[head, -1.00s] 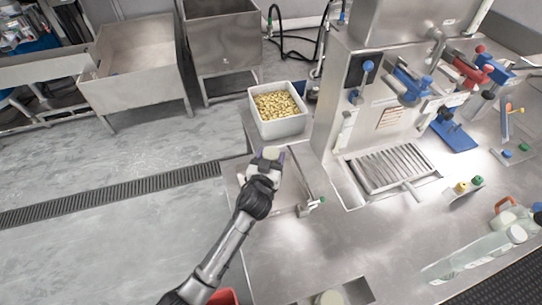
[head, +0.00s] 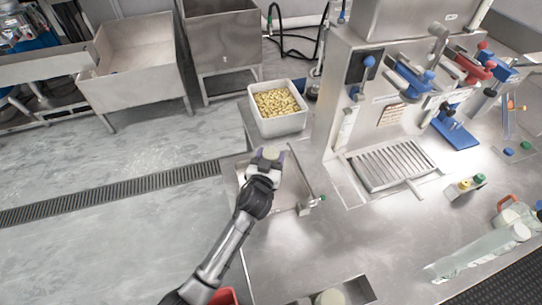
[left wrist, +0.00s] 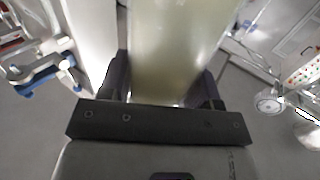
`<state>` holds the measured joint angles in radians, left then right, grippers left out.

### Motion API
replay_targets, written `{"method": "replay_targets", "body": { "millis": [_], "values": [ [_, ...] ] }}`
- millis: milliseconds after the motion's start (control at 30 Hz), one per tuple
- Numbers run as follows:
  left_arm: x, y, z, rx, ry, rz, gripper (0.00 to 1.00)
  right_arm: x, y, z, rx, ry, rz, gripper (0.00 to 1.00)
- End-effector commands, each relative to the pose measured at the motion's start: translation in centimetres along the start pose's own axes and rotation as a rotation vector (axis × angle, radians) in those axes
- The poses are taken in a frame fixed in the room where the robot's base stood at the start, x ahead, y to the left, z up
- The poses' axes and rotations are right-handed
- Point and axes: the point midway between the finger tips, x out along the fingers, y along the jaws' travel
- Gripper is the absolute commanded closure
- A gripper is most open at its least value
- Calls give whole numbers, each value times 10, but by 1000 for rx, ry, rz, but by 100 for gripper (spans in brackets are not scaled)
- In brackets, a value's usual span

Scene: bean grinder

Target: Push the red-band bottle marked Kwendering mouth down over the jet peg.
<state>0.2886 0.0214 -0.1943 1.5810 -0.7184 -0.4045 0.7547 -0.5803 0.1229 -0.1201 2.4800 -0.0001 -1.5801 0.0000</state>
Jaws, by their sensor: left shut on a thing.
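My left gripper (head: 265,163) is above a shallow metal basin (head: 290,190) set in the counter. It is shut on a pale, cloudy yellow-green bottle. In the left wrist view the bottle's body (left wrist: 175,45) stands between the two dark fingers (left wrist: 165,90). In the head view only a pale round end (head: 270,152) shows at the gripper. I see no red band and cannot read a name on it. I cannot make out the jet peg; the gripper and arm cover part of the basin. My right gripper is out of view.
The steel machine (head: 370,120) and drip grate (head: 395,166) are to the right. A clear container (head: 480,255) lies front right.

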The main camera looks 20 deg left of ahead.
Motion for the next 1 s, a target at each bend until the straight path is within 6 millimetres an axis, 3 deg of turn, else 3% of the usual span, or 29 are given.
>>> {"method": "replay_targets", "body": {
  "millis": [1000],
  "values": [
    [0,0,22,0,0,0,69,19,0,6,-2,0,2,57]
  ]
}}
